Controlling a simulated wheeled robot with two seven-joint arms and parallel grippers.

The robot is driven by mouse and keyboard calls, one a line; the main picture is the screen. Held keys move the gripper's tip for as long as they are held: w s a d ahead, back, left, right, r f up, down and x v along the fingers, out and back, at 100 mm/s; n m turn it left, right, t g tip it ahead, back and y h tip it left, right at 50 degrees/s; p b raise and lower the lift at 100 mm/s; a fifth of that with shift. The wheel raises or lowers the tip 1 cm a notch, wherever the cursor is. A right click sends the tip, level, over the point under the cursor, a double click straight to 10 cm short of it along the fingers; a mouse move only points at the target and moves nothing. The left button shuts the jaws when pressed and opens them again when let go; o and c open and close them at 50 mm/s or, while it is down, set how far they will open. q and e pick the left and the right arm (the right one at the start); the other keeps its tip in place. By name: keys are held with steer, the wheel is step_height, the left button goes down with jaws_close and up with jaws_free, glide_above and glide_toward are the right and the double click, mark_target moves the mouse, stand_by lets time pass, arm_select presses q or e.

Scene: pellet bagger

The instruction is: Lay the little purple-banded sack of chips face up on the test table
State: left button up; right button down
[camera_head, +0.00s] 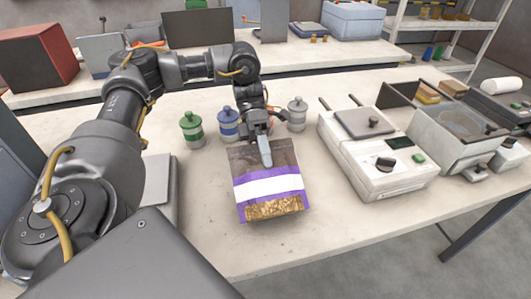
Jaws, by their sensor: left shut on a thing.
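The little purple-banded sack (270,186) is in the middle of the head view, over the test table (270,260). It has a dark grey top, a purple band with a white panel, and a window at the bottom showing golden chips. Its printed side faces me. My left gripper (265,152) is shut on the sack's top edge, its fingers pointing down over it. I cannot tell whether the sack touches the table or hangs just above it. My right gripper is not in view.
Canisters with green (192,130), blue (228,123) and grey (297,114) bands stand behind the sack. A white machine (375,160) with a lid and knob stands to the right, with metal trays beyond. The table's front is clear.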

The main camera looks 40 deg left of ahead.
arm_select(q)
steer(key=shift+w+a+f, duration=0.1)
stand_by(0.3)
steer(key=o, duration=1.6)
